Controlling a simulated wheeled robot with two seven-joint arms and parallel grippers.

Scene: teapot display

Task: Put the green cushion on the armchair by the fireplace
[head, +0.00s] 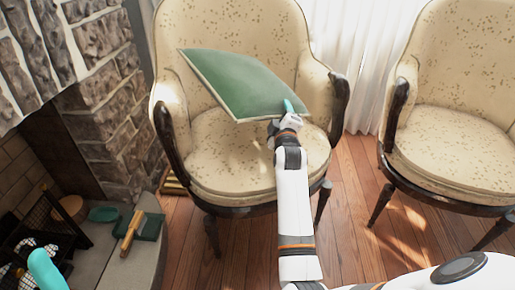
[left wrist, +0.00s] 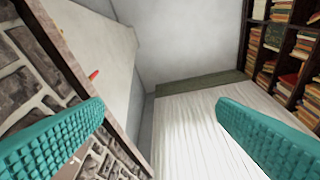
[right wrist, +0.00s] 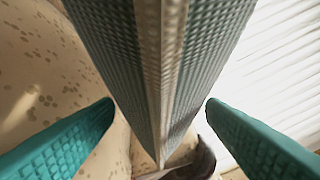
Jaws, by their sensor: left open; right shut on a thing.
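The green cushion (head: 245,85), with a pale edge, is tilted over the seat of the cream speckled armchair (head: 230,178) next to the stone fireplace (head: 100,110). My right gripper (head: 288,114) is shut on the cushion's near right corner. In the right wrist view the cushion (right wrist: 160,60) stands edge-on between the teal fingers. I cannot tell whether it touches the seat or backrest. My left gripper (left wrist: 160,112) is open and empty in the left wrist view, facing a wall; in the head view only a teal fingertip shows at the lower left.
A second matching armchair (head: 455,140) stands to the right, with wooden floor (head: 350,215) between. A stone hearth (head: 135,265) at the lower left holds a green object with a wooden handle (head: 130,232). A white curtain (head: 350,55) hangs behind. Bookshelves (left wrist: 290,55) show in the left wrist view.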

